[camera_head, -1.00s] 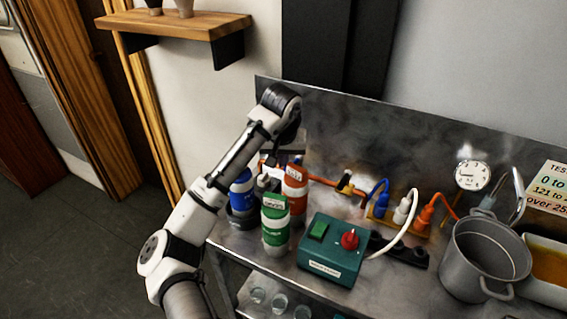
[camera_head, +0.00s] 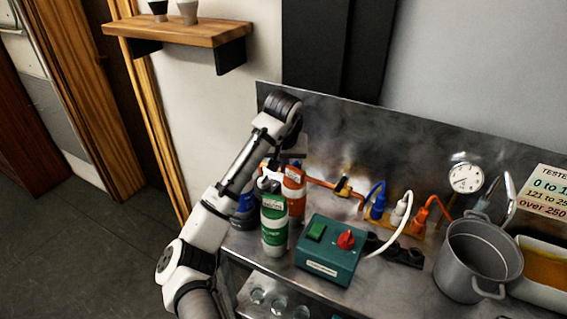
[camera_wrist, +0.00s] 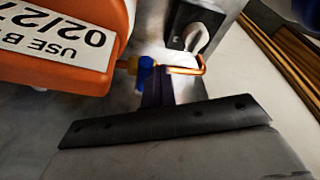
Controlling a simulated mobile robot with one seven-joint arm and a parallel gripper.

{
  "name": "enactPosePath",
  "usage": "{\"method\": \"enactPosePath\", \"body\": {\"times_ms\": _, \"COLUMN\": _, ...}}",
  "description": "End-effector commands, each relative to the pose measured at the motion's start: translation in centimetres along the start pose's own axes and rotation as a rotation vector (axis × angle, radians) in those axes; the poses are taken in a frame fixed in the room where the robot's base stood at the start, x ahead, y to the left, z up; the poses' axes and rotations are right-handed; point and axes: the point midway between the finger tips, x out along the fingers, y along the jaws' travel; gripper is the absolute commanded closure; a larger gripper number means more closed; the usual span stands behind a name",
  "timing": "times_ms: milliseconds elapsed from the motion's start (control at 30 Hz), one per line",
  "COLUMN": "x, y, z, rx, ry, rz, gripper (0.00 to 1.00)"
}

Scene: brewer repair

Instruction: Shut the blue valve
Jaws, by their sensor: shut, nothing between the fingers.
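A small blue valve (camera_wrist: 147,70) shows in the wrist view, on a brass pipe just above the middle of the picture. In the head view I cannot make it out behind my arm and the bottles. My gripper (camera_wrist: 156,88) is shut and empty, its dark fingers pointing at the valve. The fingertips overlap the valve in the picture; I cannot tell whether they touch it. In the head view, the gripper is mostly hidden behind the bottles.
An orange bottle (camera_head: 294,184) stands close beside the gripper and fills the upper left of the wrist view. A green-labelled bottle (camera_head: 275,228) and a blue bottle (camera_head: 243,204) stand near it. A green switch box (camera_head: 329,250) and a metal pot (camera_head: 478,258) are to the right.

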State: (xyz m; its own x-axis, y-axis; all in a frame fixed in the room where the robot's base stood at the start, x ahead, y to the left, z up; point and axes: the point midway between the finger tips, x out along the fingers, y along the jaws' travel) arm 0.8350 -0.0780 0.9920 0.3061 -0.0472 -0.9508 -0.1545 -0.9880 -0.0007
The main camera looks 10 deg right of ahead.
Motion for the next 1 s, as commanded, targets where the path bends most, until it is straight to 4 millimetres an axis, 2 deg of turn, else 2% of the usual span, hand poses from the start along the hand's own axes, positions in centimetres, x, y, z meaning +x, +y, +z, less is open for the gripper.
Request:
{"method": "enactPosePath", "body": {"times_ms": 33, "x": 0.3, "y": 0.7, "z": 0.5, "rx": 0.016, "ry": -0.017, "rz": 0.007, "gripper": 1.0}}
{"method": "enactPosePath", "body": {"times_ms": 133, "x": 0.1, "y": 0.7, "z": 0.5, "rx": 0.017, "ry": -0.016, "rz": 0.007, "gripper": 1.0}}
{"method": "enactPosePath", "body": {"times_ms": 267, "x": -1.2, "y": 0.8, "z": 0.4, "rx": 0.018, "ry": -0.011, "rz": 0.006, "gripper": 1.0}}
{"method": "enactPosePath", "body": {"times_ms": 500, "x": -6.8, "y": 0.2, "z": 0.0, "rx": 0.011, "ry": 0.0, "rz": -0.002, "gripper": 1.0}}
{"method": "enactPosePath", "body": {"times_ms": 700, "x": -10.4, "y": -0.1, "z": -0.1, "rx": 0.004, "ry": 0.0, "rz": -0.002, "gripper": 1.0}}
{"method": "enactPosePath", "body": {"times_ms": 900, "x": -12.8, "y": -0.1, "z": -0.1, "rx": 0.002, "ry": 0.0, "rz": -0.001, "gripper": 1.0}}
{"method": "enactPosePath", "body": {"times_ms": 1000, "x": -13.4, "y": -0.2, "z": -0.1, "rx": 0.001, "ry": -0.001, "rz": 0.0, "gripper": 1.0}}
